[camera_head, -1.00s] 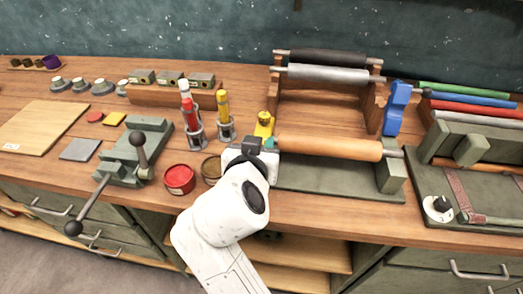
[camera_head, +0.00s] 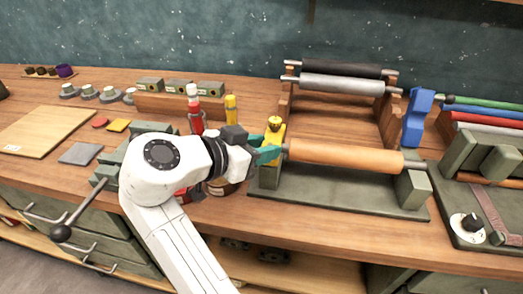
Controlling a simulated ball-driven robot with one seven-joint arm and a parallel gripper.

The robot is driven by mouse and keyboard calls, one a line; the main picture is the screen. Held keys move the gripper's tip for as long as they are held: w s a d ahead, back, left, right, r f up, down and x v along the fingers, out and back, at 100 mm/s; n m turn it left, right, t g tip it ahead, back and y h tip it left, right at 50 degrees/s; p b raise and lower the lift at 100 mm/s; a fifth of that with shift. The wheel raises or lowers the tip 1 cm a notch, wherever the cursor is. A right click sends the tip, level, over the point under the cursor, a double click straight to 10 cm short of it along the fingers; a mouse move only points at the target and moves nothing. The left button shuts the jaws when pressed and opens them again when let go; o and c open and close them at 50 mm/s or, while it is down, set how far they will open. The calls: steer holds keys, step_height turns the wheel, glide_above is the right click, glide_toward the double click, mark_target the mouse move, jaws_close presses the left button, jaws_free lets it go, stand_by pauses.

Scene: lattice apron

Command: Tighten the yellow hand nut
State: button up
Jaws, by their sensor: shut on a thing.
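The yellow hand nut (camera_head: 273,135) is at the left end of the orange-brown roller (camera_head: 345,156), at the left post of the green roller stand (camera_head: 340,201). The gripper is shut on the yellow hand nut. The fingers hide part of the nut's lower side and the roller's near end, so the exact grip is hard to see.
A red bottle (camera_head: 196,118) and a yellow bottle (camera_head: 231,108) stand close behind my arm. A wooden rack with grey and black rollers (camera_head: 340,84) stands behind the stand. A blue tool (camera_head: 416,118) is at right. A wooden board (camera_head: 40,130) lies at left.

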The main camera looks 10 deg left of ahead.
stand_by(0.4)
steer(key=o, duration=1)
steer(key=shift+o, duration=0.2)
steer(key=v, duration=1)
steer(key=shift+s+a+b, duration=0.25)
steer(key=shift+b, duration=0.2)
steer(key=shift+r, duration=0.1)
